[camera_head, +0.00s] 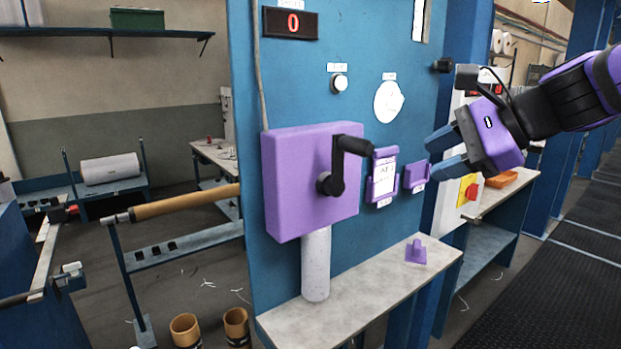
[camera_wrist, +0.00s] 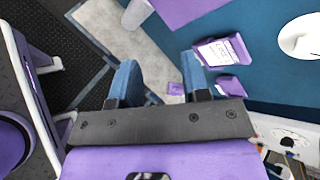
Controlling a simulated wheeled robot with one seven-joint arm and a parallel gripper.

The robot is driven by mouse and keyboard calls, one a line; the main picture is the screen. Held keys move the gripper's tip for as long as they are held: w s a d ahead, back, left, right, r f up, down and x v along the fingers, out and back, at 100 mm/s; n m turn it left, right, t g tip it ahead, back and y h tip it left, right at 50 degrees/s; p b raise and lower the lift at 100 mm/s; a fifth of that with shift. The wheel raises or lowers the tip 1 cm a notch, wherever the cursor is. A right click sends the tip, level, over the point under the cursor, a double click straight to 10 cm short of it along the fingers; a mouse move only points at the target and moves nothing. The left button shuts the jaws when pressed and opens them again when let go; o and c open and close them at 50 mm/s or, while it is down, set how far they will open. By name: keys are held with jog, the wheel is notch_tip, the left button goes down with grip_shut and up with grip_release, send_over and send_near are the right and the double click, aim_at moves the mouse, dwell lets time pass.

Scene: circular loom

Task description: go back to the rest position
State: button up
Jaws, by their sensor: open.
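My gripper (camera_head: 442,152) is at the right in the head view, raised in front of the blue panel (camera_head: 300,90). Its two blue fingers are spread apart with nothing between them. They also show spread and empty in the wrist view (camera_wrist: 160,80). A purple box with a black crank (camera_head: 342,165) is mounted on the panel, left of my gripper and apart from it. A purple holder with a white label (camera_head: 384,175) and a smaller purple holder (camera_head: 416,176) sit on the panel between the crank and my gripper.
A grey shelf (camera_head: 345,305) runs below the panel, with a small purple piece (camera_head: 416,252) on it. A white cylinder (camera_head: 316,265) stands under the purple box. A white cabinet with a red and yellow switch (camera_head: 468,192) is behind my gripper. Dark floor matting (camera_head: 560,285) lies clear at the right.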

jog(key=s+d+f+n+h, duration=0.3)
jog(key=s+d+n+h, duration=0.1)
jog(key=s+n, duration=0.3)
jog(key=s+d+f+n+g+h, duration=0.1)
jog(key=s+d+f+n+h, duration=0.2)
jog(key=s+d+n, duration=0.3)
jog(key=shift+s+f+n+h, duration=0.2)
jog(key=shift+s+n+h, duration=0.5)
jog(key=shift+s+n, duration=0.45)
